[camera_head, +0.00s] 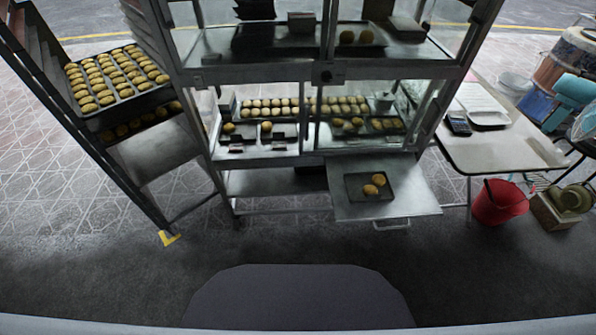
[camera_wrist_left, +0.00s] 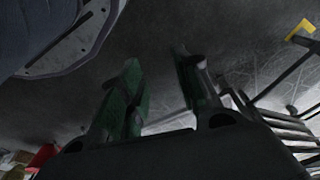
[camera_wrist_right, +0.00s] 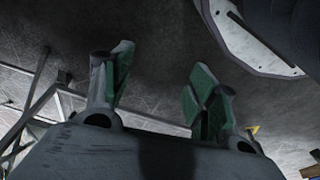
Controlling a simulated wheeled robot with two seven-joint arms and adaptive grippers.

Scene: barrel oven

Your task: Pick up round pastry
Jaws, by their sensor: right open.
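Two round golden pastries, a nearer one (camera_head: 370,190) and a farther one (camera_head: 379,179), lie on a dark square tray (camera_head: 357,196). The tray rests on the pulled-out metal shelf (camera_head: 420,205) at the front of the glass cabinet. Neither gripper shows in the head view. In the left wrist view my left gripper (camera_wrist_left: 155,75) has its green-padded fingers apart, with nothing between them. In the right wrist view my right gripper (camera_wrist_right: 157,75) is open and empty. Both wrist views show mostly dark floor, and no pastry is in them.
The glass cabinet (camera_head: 325,75) holds more pastries on trays. A tilted rack (camera_head: 158,150) with full pastry trays (camera_head: 120,85) stands at the left. A white table (camera_head: 500,150) with a calculator (camera_head: 458,124) and a red bucket (camera_head: 500,203) are at the right. The floor in front is clear.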

